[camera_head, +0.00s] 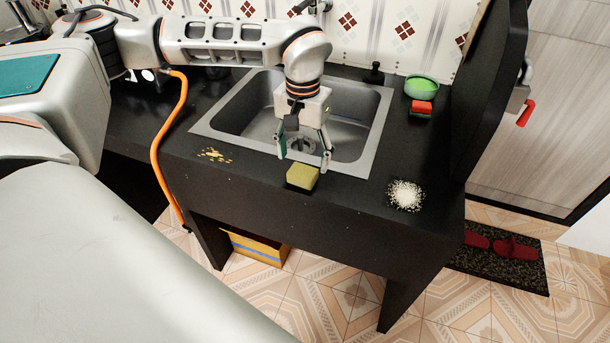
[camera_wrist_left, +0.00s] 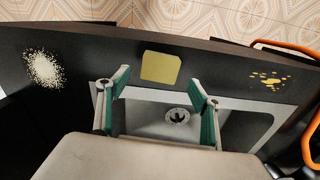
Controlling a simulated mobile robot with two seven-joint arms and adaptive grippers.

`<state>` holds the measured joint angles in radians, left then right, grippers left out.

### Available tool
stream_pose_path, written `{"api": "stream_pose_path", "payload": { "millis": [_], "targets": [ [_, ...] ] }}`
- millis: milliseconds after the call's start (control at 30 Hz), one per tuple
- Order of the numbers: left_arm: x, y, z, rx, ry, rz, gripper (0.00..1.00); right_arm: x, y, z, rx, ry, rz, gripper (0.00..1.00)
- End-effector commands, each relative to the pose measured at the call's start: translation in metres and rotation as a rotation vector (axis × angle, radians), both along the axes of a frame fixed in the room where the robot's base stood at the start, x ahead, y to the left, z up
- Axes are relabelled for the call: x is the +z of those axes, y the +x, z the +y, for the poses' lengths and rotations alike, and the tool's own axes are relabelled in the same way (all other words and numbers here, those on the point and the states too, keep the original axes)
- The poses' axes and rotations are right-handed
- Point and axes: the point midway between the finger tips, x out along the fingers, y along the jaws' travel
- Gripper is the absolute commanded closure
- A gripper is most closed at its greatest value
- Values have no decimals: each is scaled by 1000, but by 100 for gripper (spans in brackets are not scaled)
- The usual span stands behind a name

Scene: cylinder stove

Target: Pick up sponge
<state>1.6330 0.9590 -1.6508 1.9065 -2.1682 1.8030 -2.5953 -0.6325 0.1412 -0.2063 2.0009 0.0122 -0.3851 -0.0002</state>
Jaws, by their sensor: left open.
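A yellow sponge (camera_head: 303,177) lies on the black counter in front of the sink, near the counter's front edge. It also shows in the left wrist view (camera_wrist_left: 160,67), just beyond and between the fingertips. My left gripper (camera_head: 305,158) is open and empty, pointing down over the sink's front rim, close behind the sponge. In the left wrist view the two fingers (camera_wrist_left: 160,82) stand apart with nothing between them. My right gripper is not in view.
The metal sink (camera_head: 358,160) lies behind the sponge. White crumbs (camera_head: 405,195) are on the counter to the right, yellow-brown stains (camera_head: 214,155) to the left. A green bowl (camera_head: 422,88) and a red-topped item (camera_head: 421,108) stand at the back right. A black upright panel (camera_head: 490,90) bounds the right side.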

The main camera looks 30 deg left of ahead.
Motion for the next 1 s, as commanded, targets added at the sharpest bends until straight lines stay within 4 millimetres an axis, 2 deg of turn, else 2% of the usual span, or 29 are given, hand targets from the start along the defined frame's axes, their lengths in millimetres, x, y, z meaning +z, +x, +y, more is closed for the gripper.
{"api": "stream_pose_path", "payload": {
  "millis": [367,633,767,1000],
  "targets": [
    [-47,-6,0,0,-2,4,35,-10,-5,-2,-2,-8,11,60],
    [-49,-4,0,0,-3,-2,35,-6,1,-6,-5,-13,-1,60],
    [-49,-5,-1,0,-3,-1,68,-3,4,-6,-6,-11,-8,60],
    [-50,-5,-1,0,-3,0,68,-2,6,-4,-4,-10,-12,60]
  ]
}}
